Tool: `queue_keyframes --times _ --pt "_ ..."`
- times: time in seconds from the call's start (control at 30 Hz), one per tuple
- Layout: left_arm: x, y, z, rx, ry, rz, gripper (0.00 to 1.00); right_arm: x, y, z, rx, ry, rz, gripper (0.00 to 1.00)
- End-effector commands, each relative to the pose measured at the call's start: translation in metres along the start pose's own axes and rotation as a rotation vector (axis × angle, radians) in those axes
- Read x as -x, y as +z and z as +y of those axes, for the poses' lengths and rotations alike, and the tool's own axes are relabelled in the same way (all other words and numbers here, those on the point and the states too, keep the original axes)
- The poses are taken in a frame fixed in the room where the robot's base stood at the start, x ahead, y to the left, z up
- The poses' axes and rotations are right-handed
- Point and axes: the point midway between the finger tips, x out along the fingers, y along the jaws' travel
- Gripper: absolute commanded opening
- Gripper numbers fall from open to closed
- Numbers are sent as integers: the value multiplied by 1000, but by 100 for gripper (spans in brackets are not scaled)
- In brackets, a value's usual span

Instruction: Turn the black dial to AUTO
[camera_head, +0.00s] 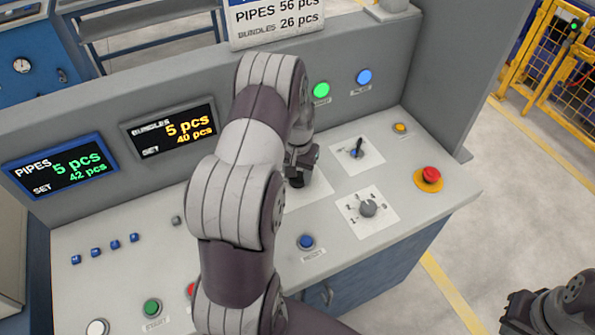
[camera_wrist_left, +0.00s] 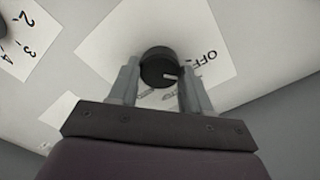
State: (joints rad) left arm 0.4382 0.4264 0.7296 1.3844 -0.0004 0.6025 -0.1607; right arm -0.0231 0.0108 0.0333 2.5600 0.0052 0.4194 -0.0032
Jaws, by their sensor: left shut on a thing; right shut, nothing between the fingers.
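The black dial (camera_wrist_left: 158,66) sits on a white label plate (camera_wrist_left: 112,44) on the sloping console. My left gripper (camera_head: 299,170) is at the dial, and its two fingers are closed on the dial's sides. In the left wrist view the dial's white mark points right, near the printed OFF (camera_wrist_left: 205,62). The word AUTO cannot be read; my gripper covers part of the plate's lettering. In the head view my left arm and gripper hide most of the dial. My right gripper (camera_head: 528,314) is shut and empty at the lower right, away from the console.
A blue button (camera_head: 306,242) is in front. Behind stands the upright panel with displays (camera_head: 62,165) and lit green and blue lamps (camera_head: 364,76).

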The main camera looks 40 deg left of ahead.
Motion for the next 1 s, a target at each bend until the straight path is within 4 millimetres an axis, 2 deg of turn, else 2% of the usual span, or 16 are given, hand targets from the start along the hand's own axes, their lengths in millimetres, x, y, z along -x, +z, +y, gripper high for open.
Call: queue_keyframes --times 1.0 --pt "1 -1 2 -962 -3 5 18 9 -1 0 0 0 0 0"
